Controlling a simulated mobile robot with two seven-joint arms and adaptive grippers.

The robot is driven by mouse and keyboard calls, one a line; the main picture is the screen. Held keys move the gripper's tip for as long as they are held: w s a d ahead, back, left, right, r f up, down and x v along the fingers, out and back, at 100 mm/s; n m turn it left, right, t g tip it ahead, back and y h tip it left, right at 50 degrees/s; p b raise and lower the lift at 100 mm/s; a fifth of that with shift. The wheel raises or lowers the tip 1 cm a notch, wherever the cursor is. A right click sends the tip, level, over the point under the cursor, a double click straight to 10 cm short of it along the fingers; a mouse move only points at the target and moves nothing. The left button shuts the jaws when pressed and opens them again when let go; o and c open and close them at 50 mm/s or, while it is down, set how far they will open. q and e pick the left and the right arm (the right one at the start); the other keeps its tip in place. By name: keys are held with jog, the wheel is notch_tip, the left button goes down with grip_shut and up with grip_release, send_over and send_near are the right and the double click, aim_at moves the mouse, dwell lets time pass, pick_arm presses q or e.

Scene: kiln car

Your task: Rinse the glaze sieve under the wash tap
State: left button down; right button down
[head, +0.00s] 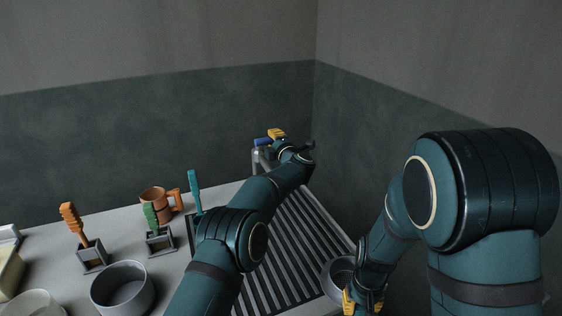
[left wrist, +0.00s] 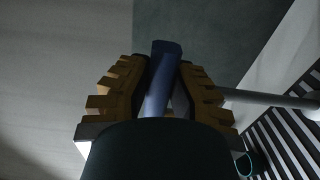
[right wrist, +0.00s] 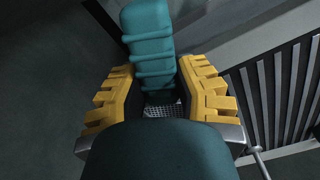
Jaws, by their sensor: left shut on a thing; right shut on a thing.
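My left gripper (head: 272,137) is at the wash tap (head: 257,160) at the back of the counter. It is shut on the tap's blue lever (head: 260,142), which stands between the fingers in the left wrist view (left wrist: 163,80). The tap's grey pipe (left wrist: 265,98) runs off to the right there. My right gripper (head: 362,301) is shut on the sieve's teal handle (right wrist: 148,45). A patch of mesh (right wrist: 164,109) shows between its fingers. The sieve's grey round rim (head: 327,279) appears beside this gripper, at the drain rack's right front edge, partly hidden by my arm. No water is visible.
A slatted drain rack (head: 300,235) fills the counter's right side. To its left stand an orange mug (head: 153,198), a grey bowl (head: 122,290), orange-handled (head: 72,220) and green-handled (head: 150,214) tools in holders, and a teal upright handle (head: 194,190). Walls close the back and right.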

pick_arm(q)
jog(key=shift+s, duration=0.1)
pick_arm(e)
jog(key=shift+s+d+f, duration=0.1)
jog(key=shift+s+f, duration=0.15)
pick_arm(q)
jog(key=shift+a, duration=0.1)
jog(key=c, duration=0.8)
grip_release()
jog(key=shift+a, duration=0.1)
